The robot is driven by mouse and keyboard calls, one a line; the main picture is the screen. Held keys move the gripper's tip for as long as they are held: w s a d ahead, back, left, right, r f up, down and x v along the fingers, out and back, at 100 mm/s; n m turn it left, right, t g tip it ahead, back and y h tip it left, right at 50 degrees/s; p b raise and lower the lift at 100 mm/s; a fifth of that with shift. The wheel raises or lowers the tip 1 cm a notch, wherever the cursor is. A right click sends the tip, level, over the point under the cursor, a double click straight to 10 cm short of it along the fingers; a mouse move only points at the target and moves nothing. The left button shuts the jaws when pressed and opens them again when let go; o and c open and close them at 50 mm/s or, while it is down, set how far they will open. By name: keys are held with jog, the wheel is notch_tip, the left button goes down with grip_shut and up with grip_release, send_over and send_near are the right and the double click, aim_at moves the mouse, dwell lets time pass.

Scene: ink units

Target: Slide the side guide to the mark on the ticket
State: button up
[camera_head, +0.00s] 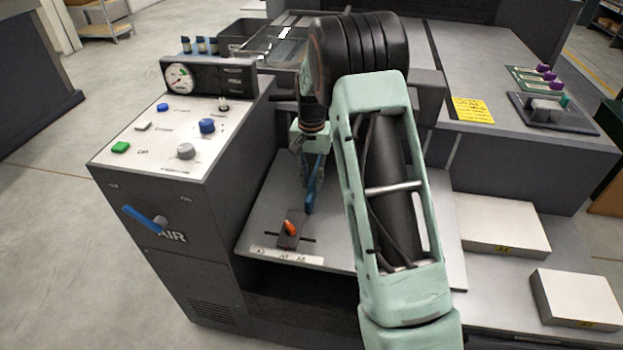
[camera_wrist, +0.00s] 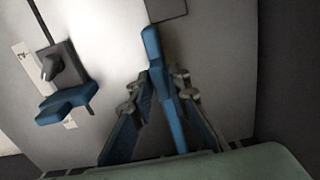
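The side guide (camera_head: 287,241) is a dark block with an orange knob, sitting across a slot in the grey feed board. In the wrist view the guide (camera_wrist: 69,62) is at the left, with a blue bar at its near end. A white scale strip (camera_head: 286,256) runs along the front of the board; its marks are too small to read surely. A yellow ticket (camera_head: 473,110) lies on the machine top at right; its text is unreadable. My gripper (camera_head: 311,201) points down just behind the guide.
A control console (camera_head: 180,135) with knobs and a gauge stands to the left. White paper stacks (camera_head: 500,225) and (camera_head: 575,297) lie at the right. The board around the slot is clear.

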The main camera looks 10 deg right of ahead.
grip_shut()
jog(key=shift+d, duration=0.1)
jog(key=shift+s+d, duration=0.35)
jog(key=shift+d, duration=0.35)
jog(key=shift+s+d, duration=0.3)
jog(key=shift+d, duration=0.45)
jog(key=shift+s+d, duration=0.35)
jog(key=shift+d, duration=0.35)
jog(key=o, duration=0.5)
grip_release()
jog(key=shift+d, duration=0.1)
